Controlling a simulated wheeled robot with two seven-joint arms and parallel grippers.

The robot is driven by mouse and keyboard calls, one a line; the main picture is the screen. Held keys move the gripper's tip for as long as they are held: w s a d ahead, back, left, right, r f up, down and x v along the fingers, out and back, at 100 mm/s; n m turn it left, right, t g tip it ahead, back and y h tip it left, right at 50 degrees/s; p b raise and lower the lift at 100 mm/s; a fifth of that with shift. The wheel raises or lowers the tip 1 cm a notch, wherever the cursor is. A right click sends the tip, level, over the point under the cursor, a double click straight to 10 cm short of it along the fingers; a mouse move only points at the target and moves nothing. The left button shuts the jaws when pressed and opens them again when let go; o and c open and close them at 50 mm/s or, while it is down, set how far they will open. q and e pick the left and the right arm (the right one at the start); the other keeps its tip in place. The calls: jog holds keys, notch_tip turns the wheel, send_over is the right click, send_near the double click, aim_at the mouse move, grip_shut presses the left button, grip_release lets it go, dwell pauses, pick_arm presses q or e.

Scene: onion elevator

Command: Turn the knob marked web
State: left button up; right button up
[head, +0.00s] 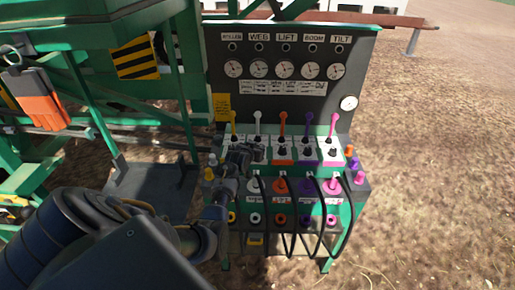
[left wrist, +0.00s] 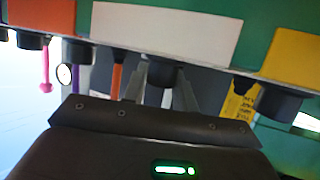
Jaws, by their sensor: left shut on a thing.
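The control panel (head: 330,50) has a row of labels, with WEB (head: 259,36) second from the left above a round gauge. The white lever (head: 258,118) stands in the web column. My left gripper (head: 254,153) is at the white section below this lever and largely covers the knob there. In the left wrist view, the black web knob (left wrist: 163,73) sits against the white plate (left wrist: 165,30), with the two grey fingers of my left gripper (left wrist: 162,90) on either side of it. The gripper is shut on this knob. My right gripper is in no view.
Yellow (head: 233,118), orange (head: 282,122), purple (head: 307,122) and pink (head: 333,122) levers stand close beside the white one. Black hoses (head: 290,215) hang below. A green frame (head: 185,100) is on the left. Bare ground lies to the right.

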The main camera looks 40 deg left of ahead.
pick_arm(q)
jog(key=shift+d+n+g+y, duration=0.2)
jog(key=shift+n+g+y, duration=0.3)
jog(key=shift+n+y, duration=0.6)
jog(key=shift+w+n+g+y+b, duration=0.1)
jog(key=shift+n+g+y+b, duration=0.3)
jog(key=shift+n+y, duration=0.35)
jog(key=shift+f+n+g+y+b, duration=0.1)
jog(key=shift+n+g+y+b, duration=0.6)
jog(key=shift+n+g+y, duration=0.4)
jog(key=shift+a+n+y+b, duration=0.1)
jog(key=shift+n+y+b, duration=0.2)
jog(key=shift+n+y, duration=0.2)
jog(key=shift+g, duration=0.3)
jog(key=o, duration=1)
jog(key=b+v, duration=0.1)
jog(key=v, duration=1)
